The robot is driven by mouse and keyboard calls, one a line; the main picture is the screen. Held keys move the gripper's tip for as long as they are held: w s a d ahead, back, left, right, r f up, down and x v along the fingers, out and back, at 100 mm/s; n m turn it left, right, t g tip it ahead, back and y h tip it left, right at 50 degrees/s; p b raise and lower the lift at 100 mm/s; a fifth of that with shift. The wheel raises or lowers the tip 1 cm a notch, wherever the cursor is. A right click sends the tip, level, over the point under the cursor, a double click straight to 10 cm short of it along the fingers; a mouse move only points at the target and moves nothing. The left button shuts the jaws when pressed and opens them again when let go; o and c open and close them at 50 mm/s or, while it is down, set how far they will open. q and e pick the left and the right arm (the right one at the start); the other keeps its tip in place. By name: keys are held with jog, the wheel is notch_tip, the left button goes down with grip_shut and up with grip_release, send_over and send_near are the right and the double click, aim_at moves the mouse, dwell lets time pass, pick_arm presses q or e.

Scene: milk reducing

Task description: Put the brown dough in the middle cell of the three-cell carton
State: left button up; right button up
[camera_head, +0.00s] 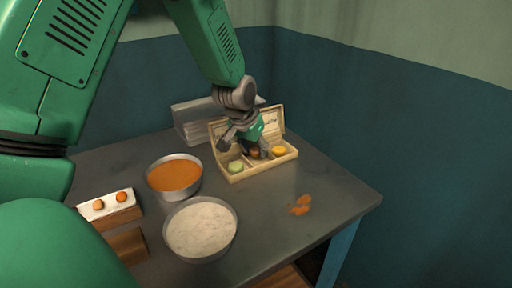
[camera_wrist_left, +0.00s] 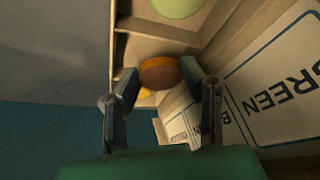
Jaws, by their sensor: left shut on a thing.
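The brown dough (camera_wrist_left: 160,73) is a round orange-brown piece between the fingertips of my left gripper (camera_wrist_left: 161,80) in the left wrist view. In the head view my left gripper (camera_head: 247,146) reaches down over the middle cell of the open three-cell carton (camera_head: 240,176), and the brown dough (camera_head: 254,153) shows partly behind its fingers. A pale green dough (camera_head: 236,166) sits in the carton's left cell and a yellow dough (camera_head: 279,151) in the right cell. I cannot tell whether the brown dough touches the cell floor. My right gripper is not in view.
A bowl of orange contents (camera_head: 174,176) and a bowl of whitish contents (camera_head: 201,229) stand left of the carton. A small block with two orange balls (camera_head: 108,205) is at far left. Orange scraps (camera_head: 301,205) lie on the table. A grey box (camera_head: 190,122) stands behind.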

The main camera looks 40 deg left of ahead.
pick_arm(q)
jog(key=shift+d, duration=0.25)
jog(key=shift+d+r, duration=0.1)
jog(key=shift+d, duration=0.45)
jog(key=shift+a, duration=0.35)
jog(key=shift+a+f+p, duration=0.2)
jog(key=shift+a+p, duration=0.1)
jog(key=shift+a, duration=0.2)
jog(key=shift+d+r, duration=0.1)
jog(key=shift+d, duration=0.25)
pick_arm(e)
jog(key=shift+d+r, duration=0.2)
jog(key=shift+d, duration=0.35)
